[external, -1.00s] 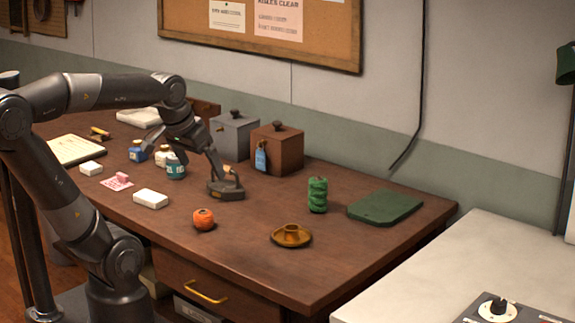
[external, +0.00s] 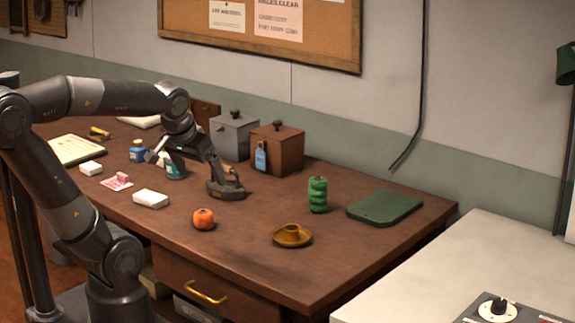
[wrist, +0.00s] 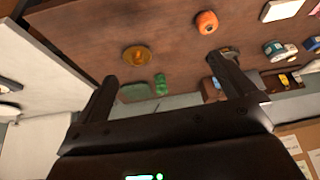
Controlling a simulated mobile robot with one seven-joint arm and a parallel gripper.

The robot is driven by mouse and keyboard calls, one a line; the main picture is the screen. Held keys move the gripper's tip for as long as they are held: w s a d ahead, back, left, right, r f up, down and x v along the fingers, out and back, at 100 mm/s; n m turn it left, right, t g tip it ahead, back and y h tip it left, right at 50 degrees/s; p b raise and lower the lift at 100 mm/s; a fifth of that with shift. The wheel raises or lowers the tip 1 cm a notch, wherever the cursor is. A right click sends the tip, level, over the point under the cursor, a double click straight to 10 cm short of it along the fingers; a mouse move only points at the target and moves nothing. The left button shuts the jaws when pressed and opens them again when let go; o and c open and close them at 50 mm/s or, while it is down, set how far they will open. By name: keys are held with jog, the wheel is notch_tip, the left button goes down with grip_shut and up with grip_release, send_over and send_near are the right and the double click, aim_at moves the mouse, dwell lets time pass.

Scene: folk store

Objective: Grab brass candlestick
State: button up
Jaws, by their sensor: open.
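The brass candlestick (external: 292,236) is a low, round dish with a short cup in its middle. It stands upright near the front edge of the brown desk, toward the right. It also shows in the wrist view (wrist: 138,56), ahead of the left finger. My gripper (external: 183,162) is open and empty above the middle of the desk, to the left of the candlestick and well apart from it. In the wrist view, both spread fingers (wrist: 163,68) show with nothing between them. The candlestick is not hidden in either view.
A dark iron-like object (external: 226,190) is close to my gripper. Two boxes (external: 277,147) stand at the back. Desk around the candlestick is clear.

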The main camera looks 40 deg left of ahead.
jog(key=w+d+f+n+y, duration=0.25)
jog(key=w+f, duration=0.25)
jog(key=w, duration=0.6)
jog(key=n, duration=0.3)
send_near(292, 228)
jog(key=x, duration=0.5)
jog(key=shift+w+d+f, duration=0.1)
jog(key=shift+d, duration=0.15)
jog(key=shift+a+x, duration=0.1)
jog(key=shift+x, duration=1.25)
jog(key=shift+a+x, duration=0.15)
jog(key=shift+x, duration=1.2)
jog(key=shift+c, duration=0.4)
jog(key=c, duration=0.9)
